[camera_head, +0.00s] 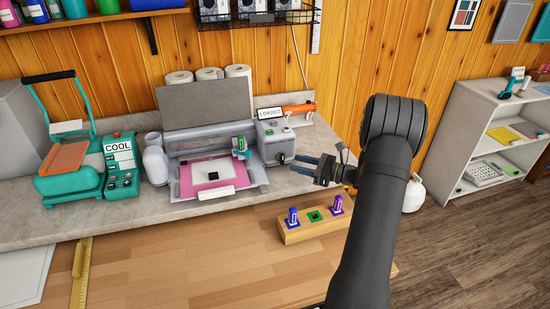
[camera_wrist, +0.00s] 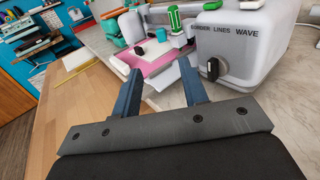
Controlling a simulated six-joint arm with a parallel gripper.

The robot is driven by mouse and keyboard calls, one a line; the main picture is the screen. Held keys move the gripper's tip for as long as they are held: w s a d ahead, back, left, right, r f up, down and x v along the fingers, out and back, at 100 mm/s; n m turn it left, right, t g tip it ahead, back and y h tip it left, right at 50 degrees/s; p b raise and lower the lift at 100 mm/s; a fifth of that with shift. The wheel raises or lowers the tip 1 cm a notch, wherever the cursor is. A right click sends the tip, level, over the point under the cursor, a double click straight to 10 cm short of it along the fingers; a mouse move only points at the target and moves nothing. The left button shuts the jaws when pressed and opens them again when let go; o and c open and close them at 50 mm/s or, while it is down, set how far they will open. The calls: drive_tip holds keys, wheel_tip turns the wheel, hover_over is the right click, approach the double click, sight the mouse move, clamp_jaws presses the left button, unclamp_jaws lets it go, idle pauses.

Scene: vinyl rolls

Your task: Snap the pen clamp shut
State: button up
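The cutting machine (camera_head: 205,160) stands on the grey counter with a pink mat (camera_head: 190,180) in it. Its teal-and-white pen clamp (camera_head: 240,148) sits on the carriage at the machine's right side. In the wrist view a green pen (camera_wrist: 175,20) stands upright there, beside teal parts (camera_wrist: 131,26). I cannot tell how far the clamp's lever is open. My gripper (camera_head: 306,166) is right of the machine, apart from the clamp. Its blue fingers are spread and empty, and the wrist view shows them (camera_wrist: 160,70) pointing toward the mat and carriage.
The machine's grey end housing (camera_head: 273,143), with a black knob, stands between my gripper and the carriage. A wooden pen block (camera_head: 314,227) holds a blue pen and a purple pen beside a green socket. A teal heat press (camera_head: 70,165) stands far left. The wooden tabletop is mostly clear.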

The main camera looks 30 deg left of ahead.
sight(250, 152)
drive_tip(key=a, duration=0.5)
drive_tip(key=s+a, duration=0.1)
drive_tip(key=a, duration=0.5)
drive_tip(key=s+a, duration=0.1)
drive_tip(key=a, duration=0.5)
drive_tip(key=shift+s+a, duration=0.2)
drive_tip(key=shift+s, duration=0.05)
clamp_jaws()
drive_tip(key=shift+w, duration=0.1)
